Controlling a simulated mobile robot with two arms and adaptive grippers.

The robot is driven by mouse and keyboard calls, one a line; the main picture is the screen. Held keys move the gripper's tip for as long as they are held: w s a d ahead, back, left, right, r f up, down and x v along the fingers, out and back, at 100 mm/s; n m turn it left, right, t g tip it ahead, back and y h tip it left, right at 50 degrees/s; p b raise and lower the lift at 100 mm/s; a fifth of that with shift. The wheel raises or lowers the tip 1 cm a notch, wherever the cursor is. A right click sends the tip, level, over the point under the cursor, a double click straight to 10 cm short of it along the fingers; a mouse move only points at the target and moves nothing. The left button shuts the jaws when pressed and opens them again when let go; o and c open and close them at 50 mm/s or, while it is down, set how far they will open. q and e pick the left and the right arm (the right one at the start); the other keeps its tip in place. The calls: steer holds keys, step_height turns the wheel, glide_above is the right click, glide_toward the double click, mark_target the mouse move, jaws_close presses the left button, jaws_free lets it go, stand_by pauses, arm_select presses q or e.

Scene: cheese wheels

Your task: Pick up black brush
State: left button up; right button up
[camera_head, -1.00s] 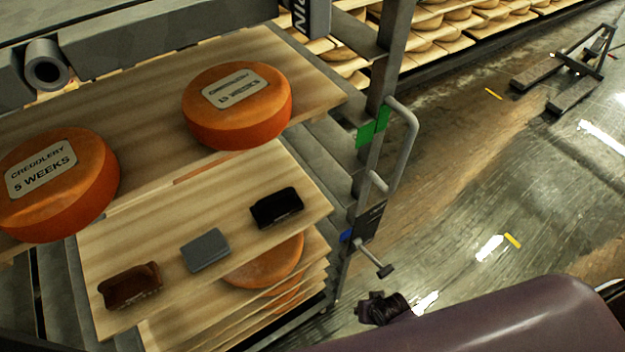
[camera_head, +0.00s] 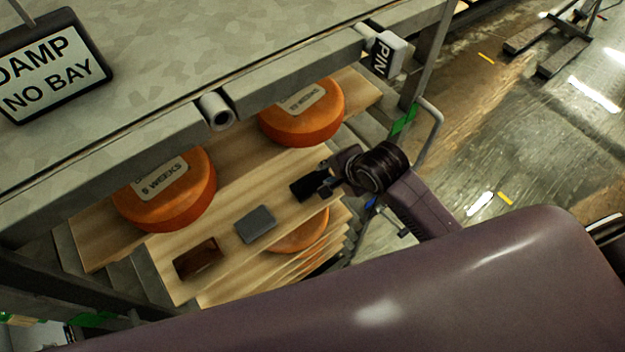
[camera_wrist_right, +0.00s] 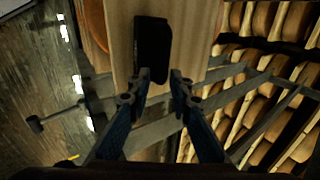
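The black brush (camera_head: 307,187) lies at the right end of a wooden shelf board (camera_head: 222,228). In the right wrist view the brush (camera_wrist_right: 152,48) lies lengthwise ahead of the fingers. My right gripper (camera_head: 325,184) is at the brush's right end, seen from the head. In the right wrist view the right gripper (camera_wrist_right: 160,88) has its two fingers apart with a gap between them. The brush's near end is close to the left fingertip; I cannot tell if they touch. My left gripper is not in view.
A grey block (camera_head: 256,224) and a brown brush (camera_head: 198,259) lie on the same board. Two orange cheese wheels (camera_head: 302,112) (camera_head: 168,190) sit on the board behind. A grey metal beam (camera_head: 150,140) runs above, and a rack post (camera_head: 430,60) stands right of the boards.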

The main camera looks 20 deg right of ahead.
mark_target(316, 173)
steer(key=shift+w+a+f, duration=0.3)
steer(key=shift+w+f, duration=0.35)
steer(key=p+x, duration=0.2)
steer(key=x, duration=0.2)
steer(key=shift+w+a+f, duration=0.2)
steer(key=shift+w+f, duration=0.05)
steer(key=shift+f, duration=0.05)
steer(key=shift+w+f, duration=0.25)
steer(key=shift+f, duration=0.05)
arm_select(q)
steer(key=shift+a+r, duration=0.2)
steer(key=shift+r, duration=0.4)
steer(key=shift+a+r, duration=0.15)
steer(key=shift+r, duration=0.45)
arm_select(e)
steer(key=shift+c, duration=0.4)
jaws_close()
steer(key=shift+a, duration=0.1)
